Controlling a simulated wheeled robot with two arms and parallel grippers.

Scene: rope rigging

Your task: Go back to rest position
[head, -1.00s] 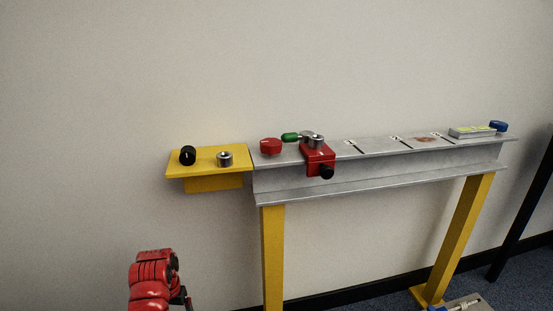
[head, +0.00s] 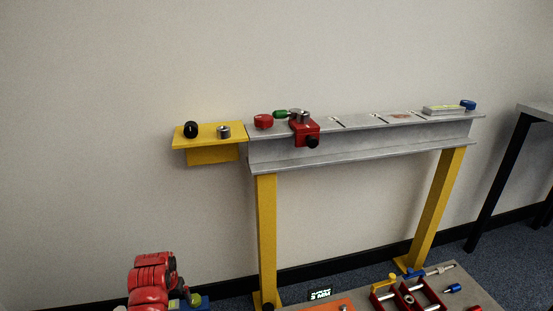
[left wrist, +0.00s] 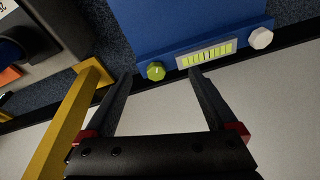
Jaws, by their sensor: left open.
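My left arm, red, stands at the lower left of the head view, well below the rail; its fingers are not clear there. In the left wrist view my left gripper (left wrist: 160,74) is open, its two dark fingers apart with nothing between them. Beyond the fingers is a blue box (left wrist: 190,22) with a green knob (left wrist: 156,71), a lit bar display (left wrist: 206,53) and a white knob (left wrist: 260,38). Part of this blue box (head: 203,303) shows beside my arm in the head view. My right gripper is not in view.
A grey rail (head: 360,148) on yellow legs (head: 266,240) stands by the wall, with a red clamp (head: 304,131) and a yellow shelf (head: 213,153). A bench (head: 470,293) with red fixtures (head: 410,296) is at the lower right. A dark-legged table (head: 500,175) stands far right.

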